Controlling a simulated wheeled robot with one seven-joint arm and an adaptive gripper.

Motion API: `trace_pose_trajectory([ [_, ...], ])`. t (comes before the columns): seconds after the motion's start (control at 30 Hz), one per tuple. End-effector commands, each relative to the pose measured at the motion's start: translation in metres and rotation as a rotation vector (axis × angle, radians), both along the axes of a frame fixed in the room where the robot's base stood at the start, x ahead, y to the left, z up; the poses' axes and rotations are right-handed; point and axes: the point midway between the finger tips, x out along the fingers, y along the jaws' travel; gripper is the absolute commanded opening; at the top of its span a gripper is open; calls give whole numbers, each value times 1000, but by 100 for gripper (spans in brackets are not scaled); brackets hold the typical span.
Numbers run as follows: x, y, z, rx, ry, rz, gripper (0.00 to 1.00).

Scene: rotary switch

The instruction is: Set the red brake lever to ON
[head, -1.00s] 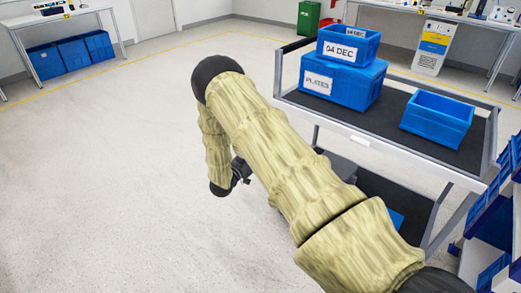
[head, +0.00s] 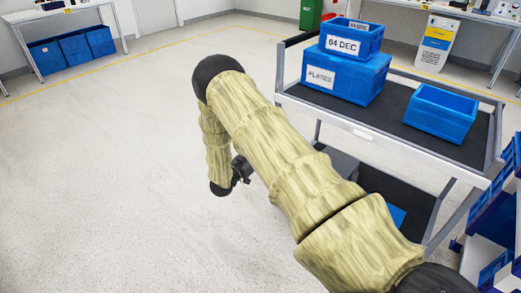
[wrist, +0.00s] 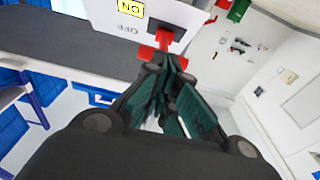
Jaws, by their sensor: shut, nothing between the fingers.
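The red brake lever (wrist: 165,40) shows at the top of the wrist view, against a dark patch on a white panel (wrist: 92,13). A yellow ON label (wrist: 130,10) and OFF lettering (wrist: 129,30) sit left of it, upside down in the picture. My gripper (wrist: 170,75) is shut and empty, its fingertips close to the lever's lower end; I cannot tell whether they touch it. In the head view my gripper (head: 240,172) hangs beyond my arm, partly hidden by it. The lever does not show there.
A trolley (head: 365,137) right of my arm carries a PLATES crate (head: 320,77), a smaller crate on top (head: 348,44), and an open blue crate (head: 438,113). More blue bins (head: 495,210) stand at the right edge. The floor on the left is clear.

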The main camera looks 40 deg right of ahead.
Motion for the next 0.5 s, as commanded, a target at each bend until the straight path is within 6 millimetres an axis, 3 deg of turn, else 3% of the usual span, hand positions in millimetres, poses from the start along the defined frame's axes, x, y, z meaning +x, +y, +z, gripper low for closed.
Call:
trace_pose_trajectory([
  [0.5,-10,52,-46,1,-2,-2,0],
])
